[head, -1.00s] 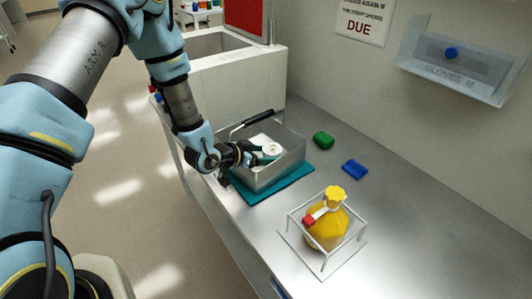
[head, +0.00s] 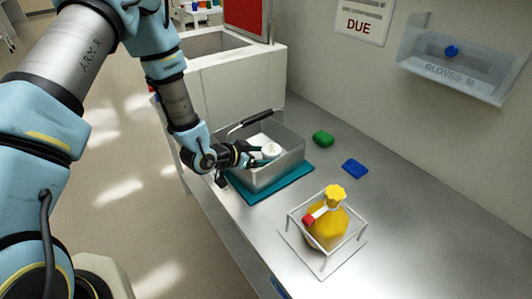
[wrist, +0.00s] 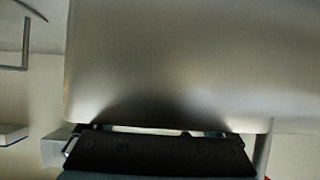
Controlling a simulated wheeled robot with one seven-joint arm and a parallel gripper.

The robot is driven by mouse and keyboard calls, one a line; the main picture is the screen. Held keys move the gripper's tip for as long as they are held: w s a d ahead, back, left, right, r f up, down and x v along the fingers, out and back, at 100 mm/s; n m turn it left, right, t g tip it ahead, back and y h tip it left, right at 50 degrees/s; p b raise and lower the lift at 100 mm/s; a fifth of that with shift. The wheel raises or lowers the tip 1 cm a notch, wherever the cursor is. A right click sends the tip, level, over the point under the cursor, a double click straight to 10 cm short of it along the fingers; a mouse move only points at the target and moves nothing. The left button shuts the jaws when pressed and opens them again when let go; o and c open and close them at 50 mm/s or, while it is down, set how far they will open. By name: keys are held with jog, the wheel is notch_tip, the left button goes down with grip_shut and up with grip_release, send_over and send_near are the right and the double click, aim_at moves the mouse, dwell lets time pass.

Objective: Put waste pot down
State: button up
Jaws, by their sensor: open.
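The waste pot, which I take to be the white round-lidded thing (head: 271,150), stands inside a grey metal box (head: 285,169) with a black-gripped handle. My gripper (head: 263,161) reaches over the box's near left wall, with its teal fingers beside the pot. It is open. I cannot tell whether a finger touches the pot, whose lower part is hidden by the box wall and the gripper. In the wrist view a blurred grey metal surface (wrist: 170,65) fills most of the picture, and the pot cannot be made out.
The box sits on a teal mat (head: 303,172) on the steel bench. A green block (head: 323,139) and a blue block (head: 355,169) lie to its right. A yellow bottle (head: 327,229) stands in a white wire rack nearer the front. A white cabinet (head: 225,75) stands behind.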

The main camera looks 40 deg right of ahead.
jog(key=b+v, duration=0.2)
jog(key=v, duration=0.9)
jog(key=shift+r+b, duration=0.2)
jog(key=shift+b, duration=0.1)
jog(key=w+a+r+n+t+y, duration=0.2)
jog(key=w+a+n+y, duration=0.2)
jog(key=w+a, duration=0.45)
jog(key=w+a+r+n+t+y, duration=0.25)
jog(key=w+a+n+y, duration=0.2)
jog(key=a, duration=0.75)
jog(key=s+a+r+n+g+y, duration=0.1)
jog(key=s+a+r+n, duration=0.2)
jog(key=a, duration=0.5)
jog(key=s+a+r+n+g+y, duration=0.2)
jog(key=s+a+n, duration=0.3)
jog(key=a, duration=0.3)
jog(key=shift+s+r, duration=0.2)
jog(key=shift+r, duration=0.65)
